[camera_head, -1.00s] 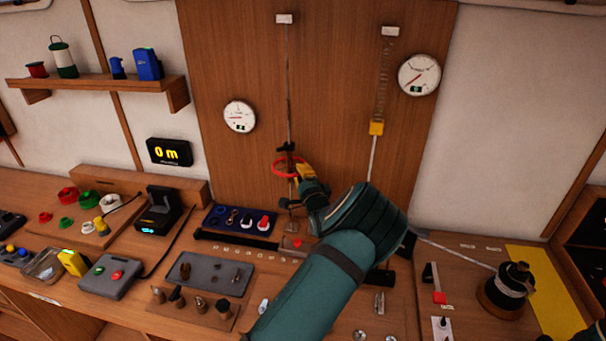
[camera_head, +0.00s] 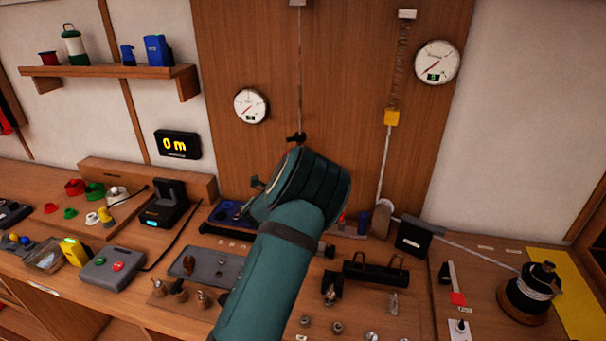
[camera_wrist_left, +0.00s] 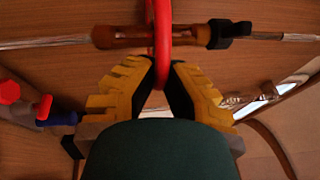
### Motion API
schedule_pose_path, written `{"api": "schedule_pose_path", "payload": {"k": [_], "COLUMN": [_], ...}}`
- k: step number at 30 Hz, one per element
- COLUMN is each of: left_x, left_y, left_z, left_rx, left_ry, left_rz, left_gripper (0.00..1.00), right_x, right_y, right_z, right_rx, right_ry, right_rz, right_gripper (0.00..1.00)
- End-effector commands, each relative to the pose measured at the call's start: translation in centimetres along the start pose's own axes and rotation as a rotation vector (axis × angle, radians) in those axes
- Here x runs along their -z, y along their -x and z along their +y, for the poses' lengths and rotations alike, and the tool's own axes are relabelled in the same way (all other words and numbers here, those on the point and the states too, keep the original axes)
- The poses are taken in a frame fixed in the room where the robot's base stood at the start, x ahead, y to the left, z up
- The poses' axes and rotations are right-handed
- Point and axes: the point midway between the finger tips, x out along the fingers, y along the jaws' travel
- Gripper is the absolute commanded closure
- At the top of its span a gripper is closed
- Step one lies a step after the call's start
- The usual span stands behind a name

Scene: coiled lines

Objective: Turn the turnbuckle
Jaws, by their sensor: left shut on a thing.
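The turnbuckle's brown body (camera_wrist_left: 125,37) lies across the top of the left wrist view, with a red ring (camera_wrist_left: 162,25) around its middle and a black fitting (camera_wrist_left: 230,33) at its right. My left gripper (camera_wrist_left: 164,75) has its yellow, black-padded fingers shut on the red ring from below. In the head view my left arm hides the ring, the turnbuckle body and the gripper. Only the upper line (camera_head: 299,75) and a black fitting (camera_head: 297,138) show above the arm. My right gripper is not in view.
Two gauges, left (camera_head: 251,105) and right (camera_head: 437,61), hang on the wood panel. A second line with a spring and yellow block (camera_head: 391,117) runs down to the right. The bench holds a grey tray (camera_head: 213,266), a black rack (camera_head: 376,272) and a spool (camera_head: 532,294).

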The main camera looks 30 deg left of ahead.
Motion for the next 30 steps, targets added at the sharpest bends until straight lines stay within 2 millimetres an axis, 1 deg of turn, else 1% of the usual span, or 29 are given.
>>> {"api": "schedule_pose_path", "payload": {"k": [1,7,24,25,27,30], "left_x": [-0.43,-0.67,-0.77,-0.76,-0.73,-0.68], "left_y": [0.15,0.23,0.19,0.19,0.19,0.19], "left_z": [0.19,0.09,-0.10,-0.10,-0.09,-0.06], "left_rx": [0.003,0.011,0.016,0.016,0.016,0.016], "left_ry": [0.002,0.012,0.014,0.014,0.015,0.015], "left_rz": [0.016,0.083,0.111,0.111,0.111,0.112], "left_gripper": [1.00,1.00,1.00,0.79,0.58,0.58], "right_x": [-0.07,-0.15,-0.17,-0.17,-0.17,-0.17], "right_y": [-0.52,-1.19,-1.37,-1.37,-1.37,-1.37], "right_z": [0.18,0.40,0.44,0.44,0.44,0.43], "right_rx": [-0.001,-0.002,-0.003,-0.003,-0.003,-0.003], "right_ry": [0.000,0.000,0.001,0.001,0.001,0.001], "right_rz": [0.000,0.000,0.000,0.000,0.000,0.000], "right_gripper": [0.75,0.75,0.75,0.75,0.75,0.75]}}
